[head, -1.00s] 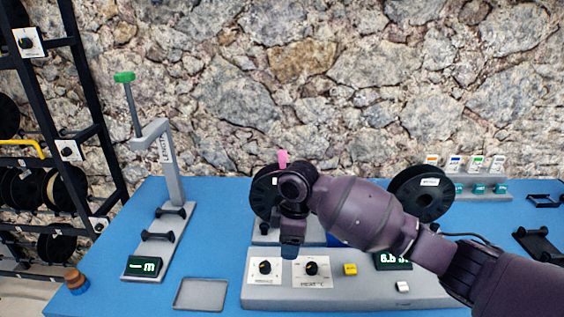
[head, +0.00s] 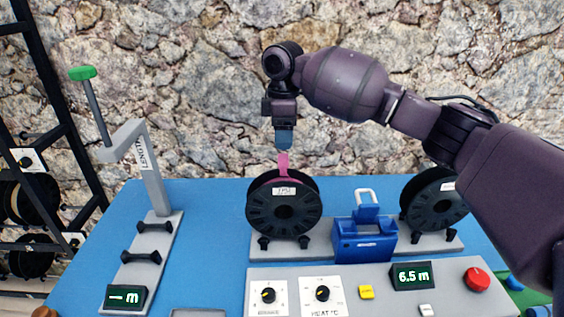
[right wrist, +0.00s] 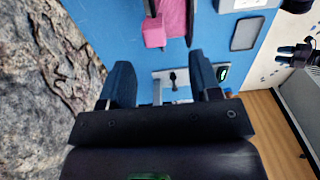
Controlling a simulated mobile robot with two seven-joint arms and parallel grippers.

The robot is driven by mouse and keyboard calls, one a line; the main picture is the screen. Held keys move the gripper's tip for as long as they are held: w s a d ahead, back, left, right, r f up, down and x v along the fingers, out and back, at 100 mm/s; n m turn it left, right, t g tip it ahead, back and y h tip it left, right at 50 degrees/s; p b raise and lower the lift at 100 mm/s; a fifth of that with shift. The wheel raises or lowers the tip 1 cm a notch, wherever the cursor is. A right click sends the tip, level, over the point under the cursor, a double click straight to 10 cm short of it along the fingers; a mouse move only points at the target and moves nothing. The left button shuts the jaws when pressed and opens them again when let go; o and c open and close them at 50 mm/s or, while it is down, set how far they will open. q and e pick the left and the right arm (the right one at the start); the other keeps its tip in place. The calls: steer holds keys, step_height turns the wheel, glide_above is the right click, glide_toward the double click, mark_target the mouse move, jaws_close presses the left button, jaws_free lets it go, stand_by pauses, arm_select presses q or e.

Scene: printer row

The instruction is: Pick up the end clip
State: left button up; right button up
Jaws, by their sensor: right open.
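The end clip (head: 283,163) is a small pink tab standing up from the top rim of the left black spool (head: 284,206), which bears a white label. In the right wrist view the pink clip (right wrist: 153,33) shows near the top, beside pink filament on the spool. My right gripper (head: 284,144) points down just above the clip in the head view. Its two blue fingers (right wrist: 162,72) are apart with nothing between them. My left gripper is not in view.
A blue box-like device (head: 363,242) with a raised lid stands between the left spool and a second black spool (head: 435,199). A grey control panel (head: 450,299) lies in front. A grey length gauge (head: 153,180) with a green knob is at left. A stone wall rises behind.

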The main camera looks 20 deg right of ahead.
mark_target(283, 156)
step_height(283, 156, down, 3)
steer(key=shift+r, duration=0.1)
steer(key=shift+w+f, duration=0.1)
steer(key=shift+f, duration=0.65)
steer(key=f, duration=0.1)
steer(key=f+b, duration=0.1)
steer(key=f, duration=0.2)
steer(key=shift+w+d+f, duration=0.15)
steer(key=shift+w+f, duration=0.1)
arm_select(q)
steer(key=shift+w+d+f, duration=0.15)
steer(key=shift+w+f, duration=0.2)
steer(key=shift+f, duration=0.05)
arm_select(e)
steer(key=c, duration=1)
steer(key=shift+r, duration=0.1)
arm_select(q)
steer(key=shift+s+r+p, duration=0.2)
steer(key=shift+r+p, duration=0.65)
steer(key=shift+p, duration=0.25)
arm_select(e)
step_height(283, 156, up, 20)
